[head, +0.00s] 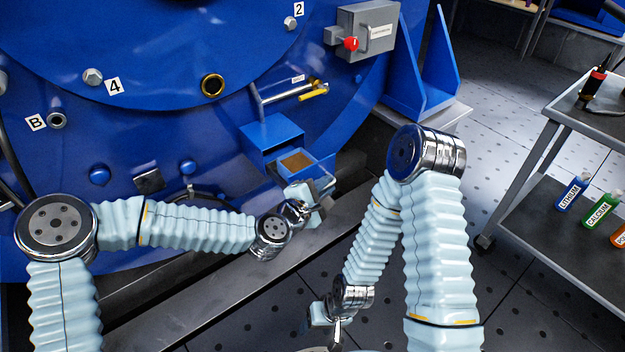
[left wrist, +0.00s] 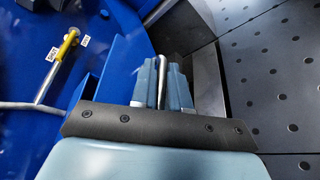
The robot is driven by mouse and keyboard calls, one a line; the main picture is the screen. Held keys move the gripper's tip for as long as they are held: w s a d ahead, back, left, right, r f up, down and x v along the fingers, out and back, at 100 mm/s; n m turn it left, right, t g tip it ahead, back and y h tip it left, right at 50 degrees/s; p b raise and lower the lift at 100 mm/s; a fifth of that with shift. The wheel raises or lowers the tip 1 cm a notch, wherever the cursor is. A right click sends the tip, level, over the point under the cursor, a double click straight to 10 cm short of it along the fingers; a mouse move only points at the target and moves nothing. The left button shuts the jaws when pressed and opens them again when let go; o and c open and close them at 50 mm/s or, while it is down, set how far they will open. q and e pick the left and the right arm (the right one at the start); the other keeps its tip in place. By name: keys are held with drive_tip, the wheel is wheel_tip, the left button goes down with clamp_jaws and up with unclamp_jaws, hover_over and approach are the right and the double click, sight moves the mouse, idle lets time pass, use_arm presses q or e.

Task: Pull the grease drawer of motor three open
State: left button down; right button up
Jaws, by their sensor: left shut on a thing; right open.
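The grease drawer (head: 318,172) is a small blue tray with brown contents, at the lower edge of the blue motor. It stands out from its blue housing (head: 270,132), with its inside showing from above. My left gripper (head: 318,198) is at the drawer's front. In the left wrist view its two pale fingers (left wrist: 162,88) are shut on the upright metal handle (left wrist: 162,68); the drawer itself is mostly hidden there. My right gripper (head: 328,318) is open and low near the bottom edge, apart from the motor; its fingertips are partly hidden.
A valve with a yellow handle (head: 314,92) is above the housing. A grey box with a red knob (head: 351,44) is higher up. A blue bracket (head: 420,75) stands to the right. A cart (head: 540,215) with several labelled bottles is at the far right. Floor between is clear.

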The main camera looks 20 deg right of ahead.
use_arm(q)
drive_tip(key=shift+s, duration=0.2)
drive_tip(key=c, duration=1.5)
unclamp_jaws()
drive_tip(key=p+v, duration=0.1)
drive_tip(key=v, duration=1.2)
drive_tip(key=shift+s+a, duration=0.25)
drive_tip(key=shift+s, duration=0.05)
